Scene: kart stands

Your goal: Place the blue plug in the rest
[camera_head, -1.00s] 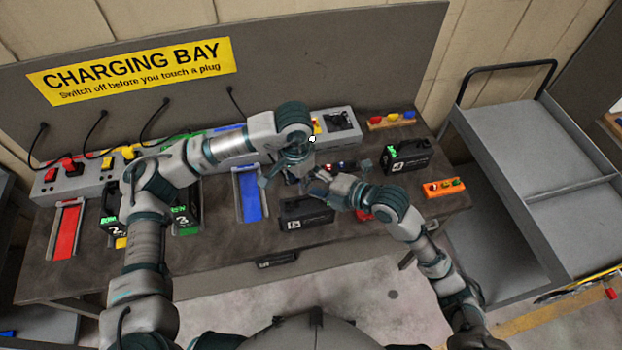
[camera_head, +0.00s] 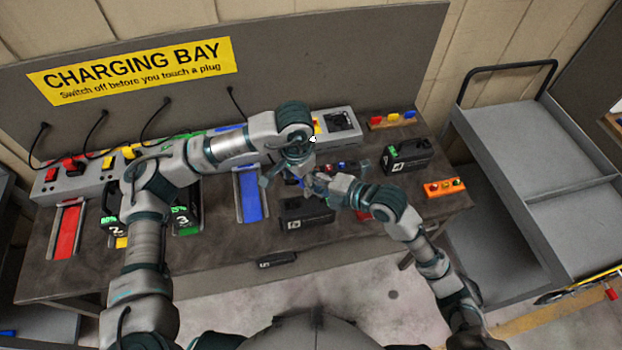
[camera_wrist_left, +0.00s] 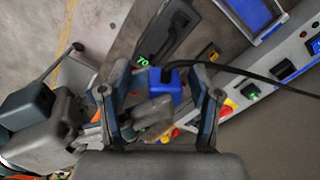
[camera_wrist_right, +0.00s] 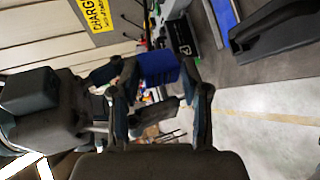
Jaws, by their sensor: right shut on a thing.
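The blue plug (camera_wrist_left: 168,86) hangs between the two grippers, with its black cable running to the right in the left wrist view. My right gripper (camera_wrist_right: 160,82) is shut on the blue plug, which also shows in the right wrist view (camera_wrist_right: 157,66). My left gripper (camera_wrist_left: 166,90) is open; its fingers stand on both sides of the plug with gaps. In the head view, the left gripper (camera_head: 284,180) faces the right gripper (camera_head: 312,182) above the bench, and they largely hide the plug. I cannot tell which fixture is the rest.
A blue sloped stand (camera_head: 250,196) is left of the grippers, a red one (camera_head: 67,230) farther left. A black battery (camera_head: 306,215) lies close in front. Another battery (camera_head: 408,156) and an orange button box (camera_head: 444,187) are at right. A grey cart (camera_head: 540,170) stands beyond.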

